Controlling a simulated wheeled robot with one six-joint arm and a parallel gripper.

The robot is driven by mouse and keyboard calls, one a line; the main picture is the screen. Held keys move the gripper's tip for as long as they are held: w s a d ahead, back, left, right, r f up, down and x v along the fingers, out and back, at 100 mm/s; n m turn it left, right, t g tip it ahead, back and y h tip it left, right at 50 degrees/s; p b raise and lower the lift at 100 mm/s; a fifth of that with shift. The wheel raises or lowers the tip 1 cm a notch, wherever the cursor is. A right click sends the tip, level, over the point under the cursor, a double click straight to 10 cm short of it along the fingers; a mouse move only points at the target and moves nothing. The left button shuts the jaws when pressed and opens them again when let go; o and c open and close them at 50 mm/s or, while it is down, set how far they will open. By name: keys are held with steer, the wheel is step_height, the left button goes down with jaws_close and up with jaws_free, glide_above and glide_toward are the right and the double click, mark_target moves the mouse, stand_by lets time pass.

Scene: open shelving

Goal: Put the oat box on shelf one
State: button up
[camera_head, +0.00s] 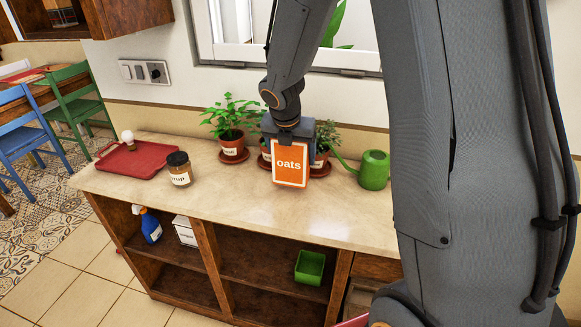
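The oat box (291,165) is orange with a white edge and the word "oats" on its face. It is upright with a slight tilt, at or just above the countertop (240,205), in front of the potted plants. My gripper (290,138) points down from above and is shut on the top of the oat box; its fingertips are partly hidden. Whether the box's bottom touches the counter I cannot tell. Below the counter are open shelves (262,262); no label shows which is shelf one.
Below are a blue spray bottle (151,228), a white box (185,231) and a green bin (309,267). The shelf middle is clear.

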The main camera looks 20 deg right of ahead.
mark_target(293, 166)
steer(key=shift+f+b, duration=0.35)
steer(key=shift+f, duration=1.6)
steer(key=shift+f, duration=0.15)
steer(key=o, duration=1.4)
steer(key=shift+o, duration=0.2)
